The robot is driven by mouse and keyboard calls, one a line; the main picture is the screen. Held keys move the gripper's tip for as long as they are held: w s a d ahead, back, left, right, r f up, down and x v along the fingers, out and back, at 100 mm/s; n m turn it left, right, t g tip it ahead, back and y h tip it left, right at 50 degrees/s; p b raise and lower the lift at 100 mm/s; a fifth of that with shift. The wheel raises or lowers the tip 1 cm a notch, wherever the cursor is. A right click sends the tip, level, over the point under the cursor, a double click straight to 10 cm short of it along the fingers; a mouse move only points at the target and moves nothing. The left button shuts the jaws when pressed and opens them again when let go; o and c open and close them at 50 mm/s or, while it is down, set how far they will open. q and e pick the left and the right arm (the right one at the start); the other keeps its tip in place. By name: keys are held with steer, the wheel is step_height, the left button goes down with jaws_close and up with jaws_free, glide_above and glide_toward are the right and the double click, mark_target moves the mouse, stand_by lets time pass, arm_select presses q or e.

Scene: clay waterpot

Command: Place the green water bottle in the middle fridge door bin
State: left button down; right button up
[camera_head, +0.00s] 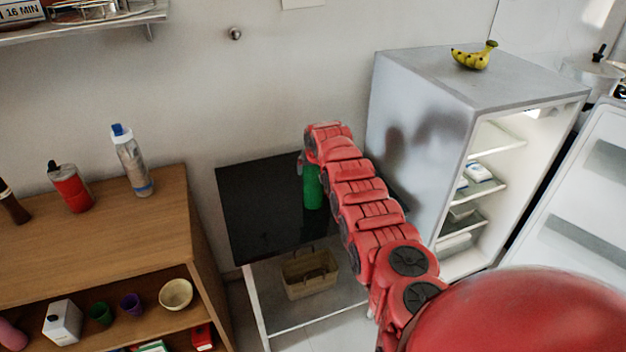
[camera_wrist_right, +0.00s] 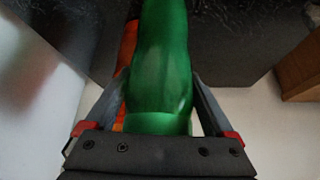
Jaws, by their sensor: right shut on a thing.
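The green water bottle (camera_head: 312,188) is at the black table, partly hidden behind my red right arm in the head view. In the right wrist view the bottle (camera_wrist_right: 160,70) fills the middle, between the two fingers of my right gripper (camera_wrist_right: 162,118), which is shut on it. I cannot tell whether the bottle touches the tabletop. The fridge (camera_head: 425,130) stands to the right with its door (camera_head: 580,215) open. Pale door bins show on the door's inner side, partly cut off by the frame edge and my body. My left gripper is not in view.
The black table (camera_head: 245,205) has a basket (camera_head: 310,272) on its lower shelf. A wooden cabinet (camera_head: 90,245) at left carries a red bottle (camera_head: 72,188) and a grey bottle (camera_head: 133,165). Bananas (camera_head: 474,56) lie on the fridge top. The fridge side stands close to my right arm.

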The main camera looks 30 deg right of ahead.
jaws_close()
steer(key=shift+r, duration=0.1)
